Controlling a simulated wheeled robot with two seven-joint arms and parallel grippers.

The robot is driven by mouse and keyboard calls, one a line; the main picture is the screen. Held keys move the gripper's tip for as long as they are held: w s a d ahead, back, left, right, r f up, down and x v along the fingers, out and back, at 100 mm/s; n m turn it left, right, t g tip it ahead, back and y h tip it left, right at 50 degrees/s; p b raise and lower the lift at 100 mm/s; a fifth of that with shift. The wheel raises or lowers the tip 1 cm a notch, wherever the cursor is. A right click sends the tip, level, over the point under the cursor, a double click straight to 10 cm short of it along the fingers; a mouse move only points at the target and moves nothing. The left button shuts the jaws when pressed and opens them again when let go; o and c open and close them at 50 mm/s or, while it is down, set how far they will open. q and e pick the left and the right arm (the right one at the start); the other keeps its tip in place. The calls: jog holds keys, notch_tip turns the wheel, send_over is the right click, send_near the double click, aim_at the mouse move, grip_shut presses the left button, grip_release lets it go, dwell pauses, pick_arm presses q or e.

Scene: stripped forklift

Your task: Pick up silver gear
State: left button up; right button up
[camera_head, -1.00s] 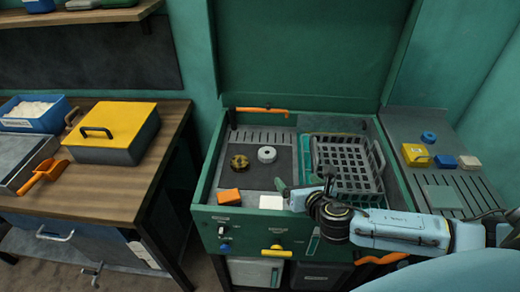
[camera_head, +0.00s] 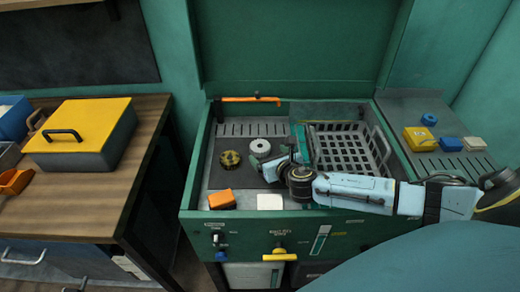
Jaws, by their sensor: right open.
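The silver gear (camera_head: 260,147) is a small light-grey ring with a dark centre hole. It lies flat on the dark mat inside the green machine's open bay, in the head view. A brass-coloured gear (camera_head: 230,159) lies just to its left. My right gripper (camera_head: 270,170) is open and low over the mat, just below and to the right of the silver gear in the picture. I cannot tell whether a finger touches it. The gripper's far finger is partly hidden by its own body. My left gripper is not in view.
A grey basket (camera_head: 350,150) stands in the bay right of the gears. An orange block (camera_head: 222,199) and a white block (camera_head: 270,202) sit at the bay's front. Small blocks lie on the right-hand side shelf (camera_head: 465,160). A yellow-lidded box (camera_head: 95,120) stands on the left table.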

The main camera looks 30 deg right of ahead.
aim_at(263, 150)
jog(key=b+x, duration=0.1)
jog(key=x, duration=0.4)
jog(key=shift+f, duration=0.15)
jog(key=shift+s, duration=0.1)
jog(key=shift+c, duration=0.4)
jog(key=c, duration=1.4)
jog(key=shift+c, duration=0.3)
